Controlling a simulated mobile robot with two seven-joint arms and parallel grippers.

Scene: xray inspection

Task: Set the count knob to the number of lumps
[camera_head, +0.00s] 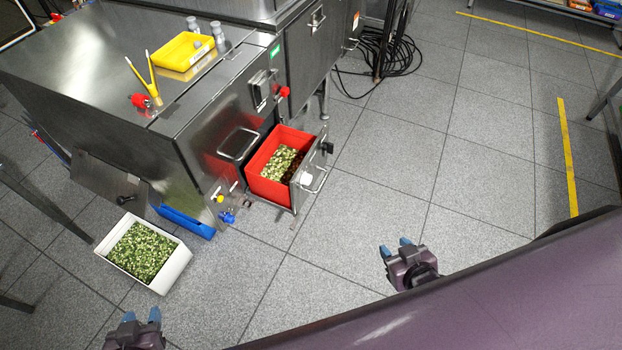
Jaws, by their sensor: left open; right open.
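The steel inspection machine (190,125) stands at the left. I cannot tell which of its knobs is the count knob: a red knob (284,91) sits on its front, and a black knob (327,148) and a white round part (305,179) are on the open drawer's front. No markings are readable. No lumps can be made out for counting. My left gripper (141,317) is open and empty at the bottom left, below the white bin. My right gripper (395,247) is open and empty over the floor, right of the drawer and apart from it.
The pulled-out drawer holds a red bin (261,163) with green pieces and dark matter. A white bin (172,274) of green pieces stands on the floor. A yellow tray (183,53) and yellow tongs (153,88) are on top.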

